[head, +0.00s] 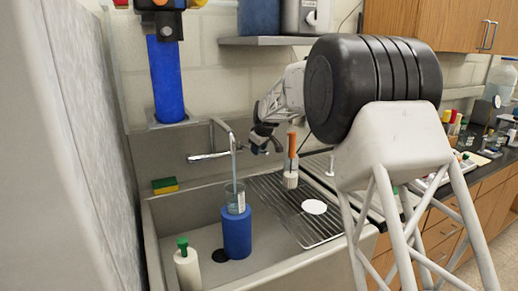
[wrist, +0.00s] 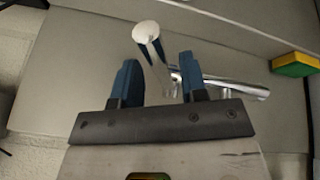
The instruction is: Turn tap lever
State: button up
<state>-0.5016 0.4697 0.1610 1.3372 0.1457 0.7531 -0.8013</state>
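A chrome tap (head: 207,156) is mounted on the grey splashback above the sink. Its thin spout (head: 217,124) rises and bends over, and a pale thin stream hangs below it into a glass beaker (head: 235,199). My gripper (head: 258,143) is just right of the tap, close to the splashback. In the wrist view my gripper (wrist: 158,78) has its two blue fingers well apart. A pale round-ended part (wrist: 147,34) shows beyond the gap between them; I cannot tell whether it is lever or spout. A chrome bar (wrist: 238,88) runs right from behind the right finger. Contact is unclear.
The beaker stands on a blue cylinder (head: 237,233) in the sink (head: 285,272). A green-topped white bottle (head: 187,268) is at front left. A sponge (head: 165,186) lies left of the tap. An orange-handled brush (head: 291,160) stands on the drainboard rack (head: 277,205). A shelf (head: 265,41) is above.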

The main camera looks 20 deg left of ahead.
jog(key=shift+r, duration=0.2)
jog(key=shift+v, duration=3.75)
jog(key=shift+s, duration=0.1)
jog(key=c, duration=0.4)
jog(key=shift+s, duration=0.25)
jog(key=shift+c, duration=1.3)
jog(key=shift+s+a+r+t, duration=0.15)
jog(key=shift+s+t, duration=0.15)
jog(key=shift+s, duration=0.05)
grip_shut()
jog(key=shift+s+a+r+m+t+h, duration=0.15)
jog(key=shift+s+r+m+t+h, duration=0.15)
jog(key=shift+s, duration=0.35)
jog(key=shift+s+a+r+m+t+h, duration=0.15)
jog(key=shift+s+r+m+t, duration=0.1)
jog(key=shift+s+t, duration=0.35)
jog(key=shift+s+a+r+m+t+h, duration=0.2)
jog(key=shift+s+r+m+h, duration=0.05)
jog(key=shift+s, duration=0.5)
